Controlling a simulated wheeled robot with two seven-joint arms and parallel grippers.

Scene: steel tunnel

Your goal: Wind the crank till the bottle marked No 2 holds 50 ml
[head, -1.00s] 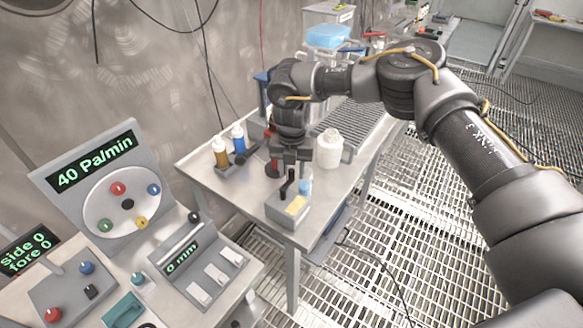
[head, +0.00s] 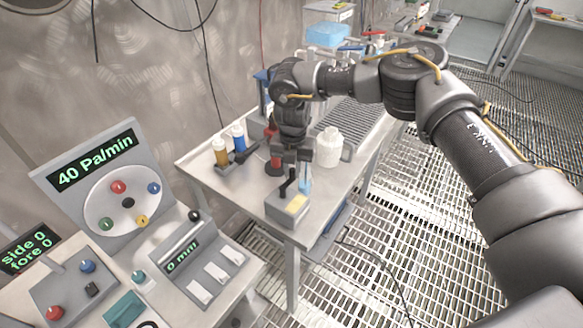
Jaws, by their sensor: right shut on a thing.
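A grey box (head: 288,207) with a pale yellow label stands on the near corner of the steel table. A dark crank (head: 287,186) rises from its top. My right gripper (head: 298,168) points down over the box and is shut at the top of the crank, on what looks like its handle. A small light-blue thing (head: 305,182) shows just right of the crank, partly hidden; I cannot tell if it is a bottle. No "No 2" mark or liquid level can be read. My left gripper is out of view.
A white jug (head: 328,148) stands close right of my gripper. Amber (head: 220,151) and blue (head: 238,138) bottles stand in a rack at the left. A console (head: 128,190) reading 40 Pa/min fills the left foreground.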

